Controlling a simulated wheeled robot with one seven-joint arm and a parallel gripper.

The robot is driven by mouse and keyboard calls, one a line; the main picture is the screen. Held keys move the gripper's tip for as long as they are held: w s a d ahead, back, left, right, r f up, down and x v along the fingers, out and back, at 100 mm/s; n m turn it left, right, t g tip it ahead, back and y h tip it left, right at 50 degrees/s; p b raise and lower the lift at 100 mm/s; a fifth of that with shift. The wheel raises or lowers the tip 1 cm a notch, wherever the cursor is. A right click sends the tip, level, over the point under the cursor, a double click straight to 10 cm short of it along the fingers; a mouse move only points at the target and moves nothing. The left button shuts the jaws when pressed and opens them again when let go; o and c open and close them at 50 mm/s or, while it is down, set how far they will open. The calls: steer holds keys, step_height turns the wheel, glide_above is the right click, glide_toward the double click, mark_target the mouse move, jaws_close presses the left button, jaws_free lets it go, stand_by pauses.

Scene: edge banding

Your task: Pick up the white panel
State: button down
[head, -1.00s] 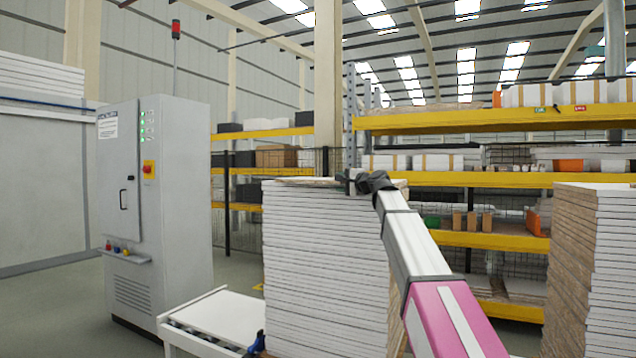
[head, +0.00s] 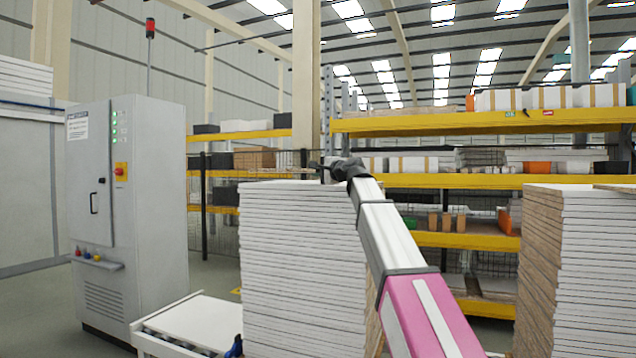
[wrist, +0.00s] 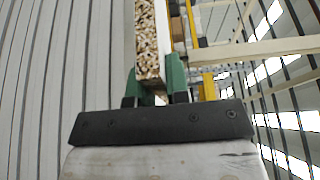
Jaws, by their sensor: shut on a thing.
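A white panel with a speckled chipboard edge (wrist: 148,40) is between the green fingers of my gripper (wrist: 156,88) in the wrist view. The fingers are shut on it, one against each white face, and it reaches away from the gripper to the top of the picture. In the head view my gripper (head: 330,170) is small and dark at the end of my arm, at the top of the tall stack of white panels (head: 300,265). The held panel is hard to make out there, and I cannot tell whether it touches the stack.
A second panel stack (head: 585,270) stands at the right. A roller conveyor (head: 190,325) is at the lower left of the middle stack. A grey control cabinet (head: 130,200) stands at the left. Yellow-beamed shelving (head: 480,122) with boxes fills the back.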

steer(key=s+a+r, duration=0.6)
steer(key=s, duration=0.3)
steer(key=s+d+r, duration=0.7)
steer(key=d+r, duration=0.1)
steer(key=r, duration=0.2)
steer(key=shift+s+d+r, duration=0.15)
steer(key=shift+s, duration=0.25)
stand_by(0.6)
